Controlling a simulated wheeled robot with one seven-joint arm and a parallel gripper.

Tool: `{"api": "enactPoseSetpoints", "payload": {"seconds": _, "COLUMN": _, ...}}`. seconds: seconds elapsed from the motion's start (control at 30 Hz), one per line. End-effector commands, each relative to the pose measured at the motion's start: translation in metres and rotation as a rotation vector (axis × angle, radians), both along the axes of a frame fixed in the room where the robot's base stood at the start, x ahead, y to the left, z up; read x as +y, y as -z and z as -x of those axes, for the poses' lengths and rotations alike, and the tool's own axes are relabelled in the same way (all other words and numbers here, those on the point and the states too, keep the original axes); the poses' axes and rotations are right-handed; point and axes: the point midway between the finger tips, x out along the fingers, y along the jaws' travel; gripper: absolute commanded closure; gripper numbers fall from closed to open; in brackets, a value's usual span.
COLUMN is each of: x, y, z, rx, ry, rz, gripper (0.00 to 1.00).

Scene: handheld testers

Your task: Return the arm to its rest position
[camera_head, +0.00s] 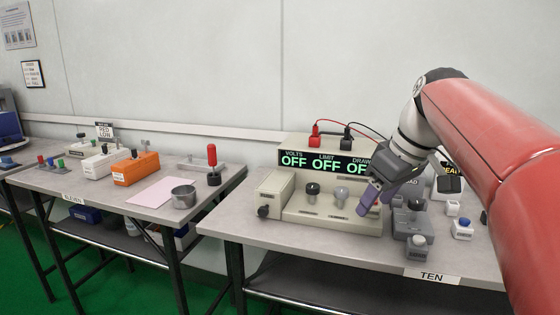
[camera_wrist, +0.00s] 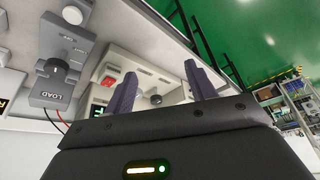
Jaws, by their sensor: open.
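My red arm (camera_head: 480,130) reaches in from the right over the bench marked TEN. My gripper (camera_head: 374,197) has purple-tinted fingers and hangs in front of the right part of the power supply. In the wrist view my gripper (camera_wrist: 158,85) shows two dark fingers standing well apart, with nothing held between them. The power supply (camera_head: 335,217) is beige, and its green display reads OFF in several places. The gripper and forearm hide part of its right side. I cannot tell how close the fingertips are to its surface.
The grey load unit (camera_head: 412,225) stands close to the right of my gripper and also shows in the wrist view (camera_wrist: 58,85). Red and black leads rise behind the supply. Bench ELEVEN (camera_head: 95,188) stands left, across a gap.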

Motion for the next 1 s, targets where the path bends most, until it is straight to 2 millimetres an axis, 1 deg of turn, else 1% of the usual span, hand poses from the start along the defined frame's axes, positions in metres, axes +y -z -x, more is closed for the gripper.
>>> {"api": "enactPoseSetpoints", "payload": {"seconds": 0.27, "x": 0.004, "y": 0.017, "z": 0.030, "rx": 0.002, "ry": 0.107, "rz": -0.011, "gripper": 0.44}}
{"api": "enactPoseSetpoints", "payload": {"seconds": 0.47, "x": 0.010, "y": 0.043, "z": 0.064, "rx": -0.002, "ry": 0.227, "rz": -0.018, "gripper": 0.44}}
{"api": "enactPoseSetpoints", "payload": {"seconds": 0.57, "x": 0.014, "y": 0.064, "z": 0.088, "rx": -0.010, "ry": 0.306, "rz": -0.021, "gripper": 0.44}}
{"api": "enactPoseSetpoints", "payload": {"seconds": 0.67, "x": 0.019, "y": 0.094, "z": 0.120, "rx": -0.028, "ry": 0.403, "rz": -0.021, "gripper": 0.44}}
{"api": "enactPoseSetpoints", "payload": {"seconds": 0.7, "x": 0.021, "y": 0.108, "z": 0.133, "rx": -0.037, "ry": 0.443, "rz": -0.021, "gripper": 0.44}}
{"api": "enactPoseSetpoints", "payload": {"seconds": 0.8, "x": 0.023, "y": 0.141, "z": 0.160, "rx": -0.061, "ry": 0.530, "rz": -0.021, "gripper": 0.44}}
{"api": "enactPoseSetpoints", "payload": {"seconds": 0.9, "x": 0.024, "y": 0.166, "z": 0.178, "rx": -0.082, "ry": 0.591, "rz": -0.023, "gripper": 0.44}}
{"api": "enactPoseSetpoints", "payload": {"seconds": 1.0, "x": 0.024, "y": 0.181, "z": 0.188, "rx": -0.094, "ry": 0.625, "rz": -0.024, "gripper": 0.44}}
